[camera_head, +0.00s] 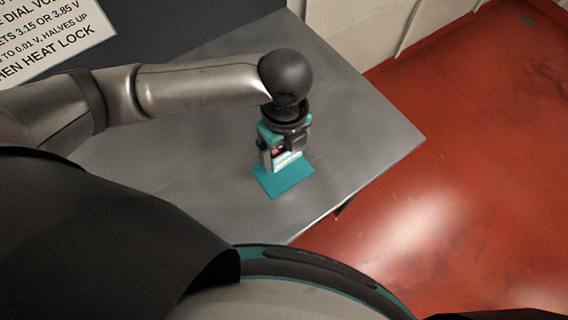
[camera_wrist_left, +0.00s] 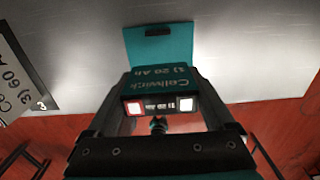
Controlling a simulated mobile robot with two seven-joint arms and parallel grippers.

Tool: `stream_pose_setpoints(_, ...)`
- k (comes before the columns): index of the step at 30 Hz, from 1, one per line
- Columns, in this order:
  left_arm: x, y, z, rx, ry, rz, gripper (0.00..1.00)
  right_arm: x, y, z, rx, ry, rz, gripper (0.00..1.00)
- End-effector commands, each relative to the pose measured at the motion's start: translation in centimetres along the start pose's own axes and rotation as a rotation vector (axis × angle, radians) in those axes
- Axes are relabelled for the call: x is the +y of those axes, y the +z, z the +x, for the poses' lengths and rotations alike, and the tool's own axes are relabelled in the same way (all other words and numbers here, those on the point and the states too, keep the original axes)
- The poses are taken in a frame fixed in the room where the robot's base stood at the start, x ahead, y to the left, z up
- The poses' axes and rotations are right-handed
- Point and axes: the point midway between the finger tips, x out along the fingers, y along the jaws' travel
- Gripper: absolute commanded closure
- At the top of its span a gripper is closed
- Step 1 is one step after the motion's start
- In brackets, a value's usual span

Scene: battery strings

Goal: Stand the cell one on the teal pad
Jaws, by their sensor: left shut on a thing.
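My left gripper (camera_head: 281,156) is shut on the cell one, pointing down over the teal pad (camera_head: 284,183) on the grey table. In the left wrist view the cell one (camera_wrist_left: 160,78) is a teal and black block marked "Cellwick 1) 20 Ah". Its end face shows a red-framed terminal, a pale terminal and a small display. My fingers (camera_wrist_left: 160,122) flank it on both sides. The pad (camera_wrist_left: 160,52) shows beyond the cell there, with a dark rectangle near its far edge. Whether the cell's bottom touches the pad is hidden. My right gripper is not in view.
The grey table (camera_head: 362,130) is bare around the pad, and its edge lies close to the right and front. Red floor (camera_head: 470,190) lies beyond. A printed sign (camera_head: 50,35) is at the upper left. A labelled grey panel (camera_wrist_left: 18,70) shows at the wrist view's left.

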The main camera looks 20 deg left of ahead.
Motion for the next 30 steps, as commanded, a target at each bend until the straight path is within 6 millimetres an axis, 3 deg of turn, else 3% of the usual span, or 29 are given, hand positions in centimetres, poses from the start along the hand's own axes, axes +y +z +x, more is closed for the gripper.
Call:
stream_pose_setpoints(1, 0.0, 0.0, 1.0, 0.0, 0.0, 0.0, 0.88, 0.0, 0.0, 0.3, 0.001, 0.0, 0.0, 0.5)
stream_pose_setpoints(8, 0.0, 0.0, 2.7, 0.0, -0.002, 0.001, 0.88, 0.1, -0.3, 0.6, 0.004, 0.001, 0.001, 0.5)
stream_pose_setpoints(16, 0.0, -0.1, 6.4, 0.001, 0.0, 0.0, 0.88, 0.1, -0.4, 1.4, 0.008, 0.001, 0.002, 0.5)
stream_pose_setpoints(28, -0.1, 0.0, 6.9, 0.0, -0.002, 0.001, 0.88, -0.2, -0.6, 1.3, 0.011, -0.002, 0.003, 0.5)
stream_pose_setpoints(29, 0.0, 0.0, 6.9, -0.001, -0.002, 0.001, 0.09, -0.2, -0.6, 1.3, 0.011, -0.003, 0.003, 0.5)
stream_pose_setpoints(30, 0.0, 0.0, 6.9, -0.001, -0.002, 0.001, 0.05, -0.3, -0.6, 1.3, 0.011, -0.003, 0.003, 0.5)
